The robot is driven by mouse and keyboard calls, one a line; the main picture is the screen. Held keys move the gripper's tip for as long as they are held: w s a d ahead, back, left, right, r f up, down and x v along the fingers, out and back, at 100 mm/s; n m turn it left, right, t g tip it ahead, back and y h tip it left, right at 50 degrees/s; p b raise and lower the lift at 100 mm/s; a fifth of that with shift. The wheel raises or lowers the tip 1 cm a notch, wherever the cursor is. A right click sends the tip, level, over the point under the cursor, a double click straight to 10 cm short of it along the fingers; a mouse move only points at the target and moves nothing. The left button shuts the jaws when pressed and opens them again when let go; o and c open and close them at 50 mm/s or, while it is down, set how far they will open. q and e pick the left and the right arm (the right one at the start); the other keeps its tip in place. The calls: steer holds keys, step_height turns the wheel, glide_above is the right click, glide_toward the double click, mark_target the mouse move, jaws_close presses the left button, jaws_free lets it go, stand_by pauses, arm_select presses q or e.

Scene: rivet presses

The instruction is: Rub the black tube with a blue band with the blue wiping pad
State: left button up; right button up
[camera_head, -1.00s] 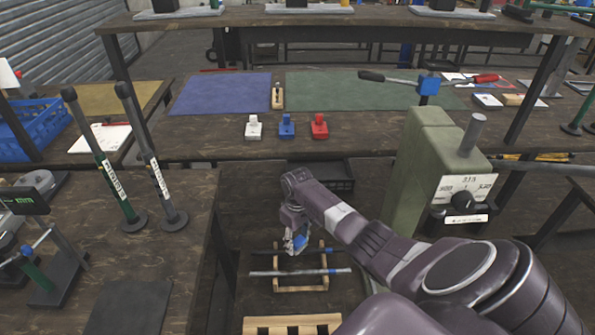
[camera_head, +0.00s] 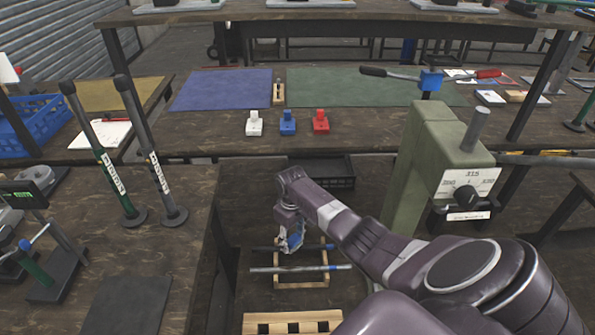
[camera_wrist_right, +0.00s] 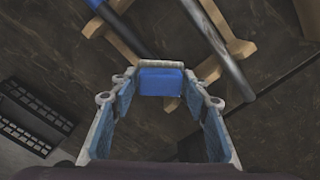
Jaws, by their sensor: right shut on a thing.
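My right gripper (camera_head: 290,246) is shut on the blue wiping pad (camera_wrist_right: 161,82), which shows between the fingertips in the right wrist view. In the head view the gripper is over the wooden rack, and the pad (camera_head: 295,239) is partly hidden by the fingers. The black tube with a blue band (camera_head: 265,248) appears to be the rear one of two tubes across the rack; the gripper covers part of it. Its blue part (camera_wrist_right: 96,3) shows at the top left of the wrist view. I cannot tell whether the pad touches the tube. My left gripper is out of view.
A grey tube (camera_head: 300,268) lies at the front of the rack (camera_head: 301,285). A slotted wooden block (camera_head: 292,317) is nearer. A black crate (camera_head: 322,172) stands behind. A green press (camera_head: 425,160) rises at right; upright posts (camera_head: 158,172) stand at left.

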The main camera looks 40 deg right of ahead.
mark_target(276, 246)
steer(key=shift+w+a, duration=0.6)
steer(key=shift+a, duration=0.15)
steer(key=shift+w+a+f+b, duration=0.15)
steer(key=shift+w+a+b, duration=0.55)
steer(key=shift+w+a, duration=0.45)
steer(key=shift+a, duration=0.25)
steer(key=shift+s+d+r+p, duration=0.25)
steer(key=shift+s+d+p, duration=0.6)
steer(key=shift+p, duration=0.2)
steer(key=shift+s+d+f+p, duration=0.1)
steer(key=shift+s+d+p, duration=0.4)
steer(key=shift+s+d, duration=0.3)
steer(key=shift+s+d+f+p, duration=0.1)
steer(key=shift+s+d+p, duration=0.45)
steer(key=shift+d, duration=0.4)
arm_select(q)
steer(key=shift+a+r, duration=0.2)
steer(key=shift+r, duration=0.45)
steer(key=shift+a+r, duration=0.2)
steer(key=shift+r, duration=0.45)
arm_select(e)
steer(key=shift+s+d+f, duration=0.15)
steer(key=shift+s+d, duration=0.1)
steer(key=shift+s, duration=0.1)
